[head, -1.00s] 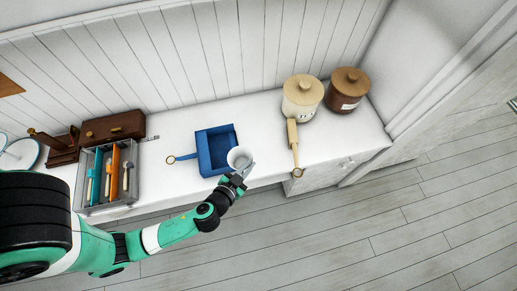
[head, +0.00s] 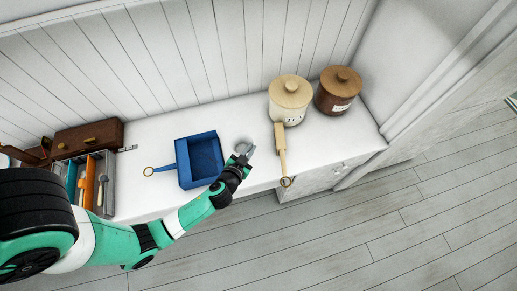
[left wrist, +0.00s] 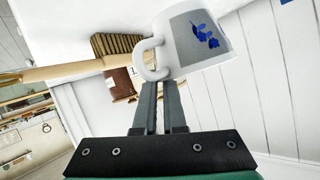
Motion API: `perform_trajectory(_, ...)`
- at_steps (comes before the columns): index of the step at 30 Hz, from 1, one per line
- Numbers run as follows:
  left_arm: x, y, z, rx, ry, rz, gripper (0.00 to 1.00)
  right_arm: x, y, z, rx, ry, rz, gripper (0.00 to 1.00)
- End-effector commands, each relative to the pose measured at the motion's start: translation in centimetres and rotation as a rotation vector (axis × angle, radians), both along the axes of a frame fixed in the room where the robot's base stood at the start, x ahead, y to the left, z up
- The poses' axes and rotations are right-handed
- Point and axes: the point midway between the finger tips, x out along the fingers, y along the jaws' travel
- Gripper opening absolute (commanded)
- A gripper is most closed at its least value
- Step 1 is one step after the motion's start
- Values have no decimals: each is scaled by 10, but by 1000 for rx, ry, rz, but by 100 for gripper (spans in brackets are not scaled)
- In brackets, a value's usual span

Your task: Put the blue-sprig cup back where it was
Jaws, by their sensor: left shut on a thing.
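The blue-sprig cup (left wrist: 208,42) is white with a grey panel and blue sprigs, and appears tilted in the left wrist view. My left gripper (left wrist: 160,84) is shut on its handle. In the head view my left gripper (head: 246,154) is over the counter, right of the blue box. The cup (head: 242,145) shows only faintly there, pale against the white counter and partly hidden by the gripper. I cannot tell whether its base touches the counter. My right gripper is not in view.
The blue open box (head: 200,160) with a ring handle stands left of the cup. A wooden brush (head: 281,150) lies to the right, over the counter's front edge. Cream (head: 290,103) and brown jars (head: 337,94) stand behind. A grey utensil tray (head: 107,195) is at left.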

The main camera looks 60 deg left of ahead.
Motion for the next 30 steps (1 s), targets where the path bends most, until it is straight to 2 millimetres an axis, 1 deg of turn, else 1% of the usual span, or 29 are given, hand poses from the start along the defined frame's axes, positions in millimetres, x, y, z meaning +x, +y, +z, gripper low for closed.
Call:
perform_trajectory(1,1,1,-4,1,-2,2,0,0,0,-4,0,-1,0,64)
perform_trajectory(5,1,2,-3,2,-2,1,0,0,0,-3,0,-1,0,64)
perform_trajectory(7,2,3,-8,2,-1,4,0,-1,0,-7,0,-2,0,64)
perform_trajectory(9,3,5,-19,3,-1,5,0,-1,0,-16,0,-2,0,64)
perform_trajectory(12,1,7,-40,1,-1,11,0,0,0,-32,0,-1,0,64)
perform_trajectory(13,0,7,-44,2,0,12,0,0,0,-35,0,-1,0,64)
perform_trajectory(15,-1,8,-46,2,-1,15,0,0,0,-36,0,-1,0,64)
perform_trajectory(20,-1,8,-42,2,-2,15,0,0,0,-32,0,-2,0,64)
perform_trajectory(25,-1,8,-47,2,-2,15,0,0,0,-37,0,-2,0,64)
perform_trajectory(26,-1,8,-47,2,-1,15,9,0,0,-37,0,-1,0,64)
perform_trajectory(27,-1,8,-46,1,0,15,17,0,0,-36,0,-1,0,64)
perform_trajectory(29,-1,8,-46,1,0,15,27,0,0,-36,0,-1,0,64)
perform_trajectory(30,-1,8,-46,1,0,15,35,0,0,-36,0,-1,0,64)
